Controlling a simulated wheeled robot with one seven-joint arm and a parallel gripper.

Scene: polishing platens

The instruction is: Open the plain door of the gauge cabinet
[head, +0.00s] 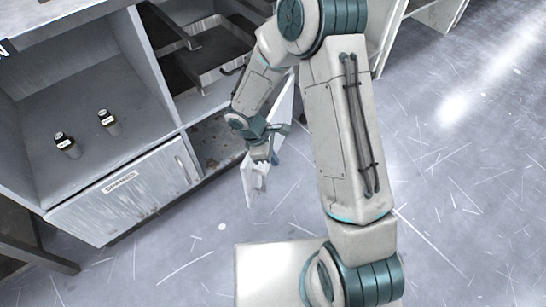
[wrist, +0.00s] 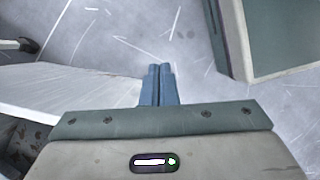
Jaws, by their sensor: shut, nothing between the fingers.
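The plain door (head: 249,187) of the gauge cabinet (head: 152,125) stands swung outward, seen nearly edge-on and partly hidden by my arm in the head view. The compartment (head: 212,140) behind it is exposed. In the wrist view the door (wrist: 75,87) is a pale panel on the left, with its edge close to my fingers. My gripper (head: 277,158) is at the door, low over the floor. Its blue fingers (wrist: 160,84) are together and empty in the wrist view. I cannot tell whether they touch the door.
A labelled door (head: 125,190) with a vertical handle is shut at the left. The floor (head: 455,160) on the right is open.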

